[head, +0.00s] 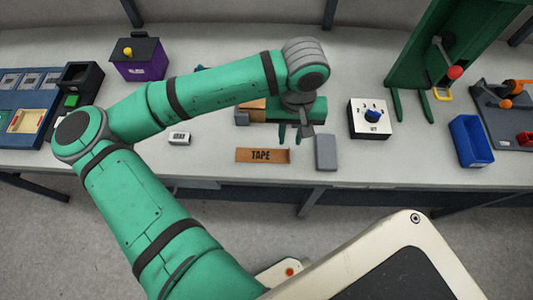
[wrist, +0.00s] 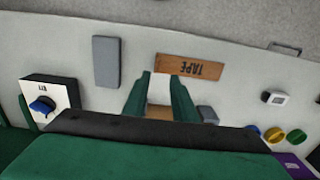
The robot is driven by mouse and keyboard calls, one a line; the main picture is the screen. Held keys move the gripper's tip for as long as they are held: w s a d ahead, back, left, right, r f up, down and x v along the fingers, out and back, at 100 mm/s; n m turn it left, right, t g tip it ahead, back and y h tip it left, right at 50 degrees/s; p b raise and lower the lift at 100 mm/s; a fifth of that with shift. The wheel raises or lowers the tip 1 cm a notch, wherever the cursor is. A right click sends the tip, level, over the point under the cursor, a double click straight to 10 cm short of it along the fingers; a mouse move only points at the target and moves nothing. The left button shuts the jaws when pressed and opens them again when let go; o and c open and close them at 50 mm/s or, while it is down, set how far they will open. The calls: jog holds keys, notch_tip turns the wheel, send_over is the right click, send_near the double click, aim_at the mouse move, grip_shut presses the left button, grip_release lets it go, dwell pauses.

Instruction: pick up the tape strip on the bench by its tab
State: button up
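A flat brown piece marked TAPE (head: 262,155) lies near the bench's front edge; it also shows in the wrist view (wrist: 189,68), just beyond my fingertips. I cannot tell whether it is the strip or only a label. No separate tab is clear. My gripper (head: 290,136) is above the bench, behind and right of this piece. A brown block (head: 255,104) stands behind my gripper, partly hidden; a brown surface (wrist: 158,112) shows between the fingers.
A flat grey block (head: 326,153) lies right of the TAPE piece. A small white labelled box (head: 179,138) is to the left. The bench front is mostly clear.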

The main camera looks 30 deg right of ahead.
notch_tip(320, 180, down, 4)
jog(key=shift+f, duration=0.15)
jog(key=shift+s+d+f, duration=0.1)
jog(key=shift+d+f, duration=0.1)
jog(key=shift+f, duration=1.15)
jog(key=shift+d+f, duration=0.2)
jog(key=shift+f, duration=1.15)
grip_shut()
